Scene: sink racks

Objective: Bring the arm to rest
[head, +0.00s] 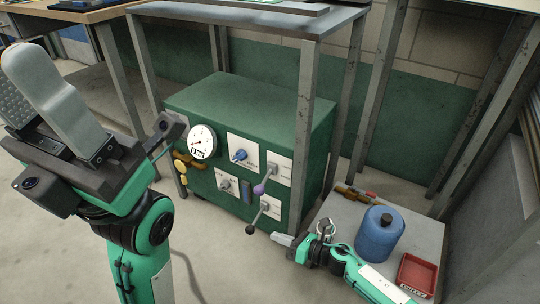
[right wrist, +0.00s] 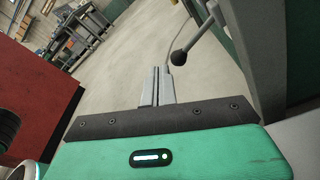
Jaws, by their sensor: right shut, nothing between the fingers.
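My right gripper (head: 281,240) is low in front of the green machine in the head view, its arm coming in from the lower right. Its grey fingers (right wrist: 157,86) are together and empty in the right wrist view. The tips are apart from the black-knobbed lever (head: 256,218), which also shows beyond them in the right wrist view (right wrist: 180,56). My left gripper (head: 48,92) is large and close at the left of the head view, fingers pointing up. Its fingers overlap from this angle, so its opening is unclear.
The green machine (head: 250,105) has a gauge (head: 202,141), a blue knob (head: 239,155) and a purple-knobbed lever (head: 264,182). A low grey table (head: 340,212) at right bears a blue canister (head: 380,232) and a red tray (head: 416,274). Metal table legs (head: 305,110) stand close by.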

